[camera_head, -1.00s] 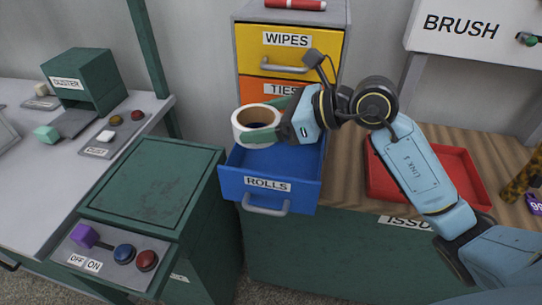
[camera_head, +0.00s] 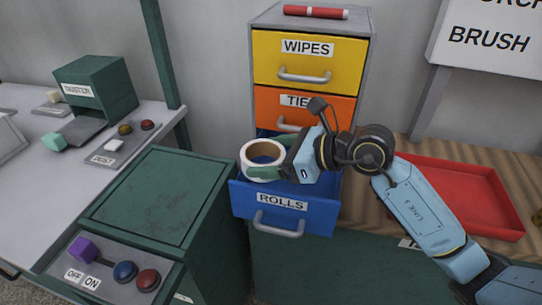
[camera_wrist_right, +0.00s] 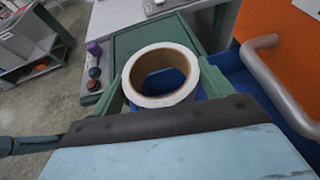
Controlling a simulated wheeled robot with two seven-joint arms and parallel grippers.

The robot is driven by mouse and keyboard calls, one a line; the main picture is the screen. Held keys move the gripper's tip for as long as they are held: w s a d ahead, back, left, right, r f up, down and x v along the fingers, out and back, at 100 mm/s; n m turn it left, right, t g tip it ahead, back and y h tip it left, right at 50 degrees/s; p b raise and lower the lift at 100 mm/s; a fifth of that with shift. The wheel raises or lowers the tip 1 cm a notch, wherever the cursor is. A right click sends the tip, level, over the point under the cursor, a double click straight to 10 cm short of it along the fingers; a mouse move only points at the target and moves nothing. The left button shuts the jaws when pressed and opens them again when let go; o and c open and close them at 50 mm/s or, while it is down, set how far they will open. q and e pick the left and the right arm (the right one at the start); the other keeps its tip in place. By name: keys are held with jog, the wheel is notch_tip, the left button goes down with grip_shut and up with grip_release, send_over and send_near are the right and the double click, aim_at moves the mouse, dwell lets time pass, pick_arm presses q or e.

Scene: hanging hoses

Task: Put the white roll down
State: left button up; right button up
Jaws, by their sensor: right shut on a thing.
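The white roll (camera_head: 247,165) is a ring with a brown core, held with its hole facing up. It also shows in the wrist view (camera_wrist_right: 160,101). My right gripper (camera_head: 268,157) is shut on it, with green fingers on opposite sides of the ring. The roll is over the left part of the open blue drawer labelled ROLLS (camera_head: 284,217). I cannot tell whether it touches the drawer floor, which is largely hidden by the roll and gripper. My left gripper is not in view.
Above the blue drawer are an orange drawer (camera_head: 347,110) and a yellow WIPES drawer (camera_head: 305,75), both closed. A green cabinet (camera_head: 155,195) with buttons stands left. A red tray (camera_head: 460,185) lies on the wooden top at right. A red marker (camera_head: 316,12) lies on the drawer unit.

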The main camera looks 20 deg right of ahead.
jog(key=shift+f+b, duration=0.5)
jog(key=shift+f, duration=0.05)
jog(key=o, duration=1)
jog(key=shift+r, duration=0.1)
jog(key=shift+r+p, duration=0.3)
jog(key=shift+p, duration=0.05)
jog(key=v, duration=1.2)
jog(key=shift+w+r, duration=0.1)
jog(key=shift+r, duration=0.25)
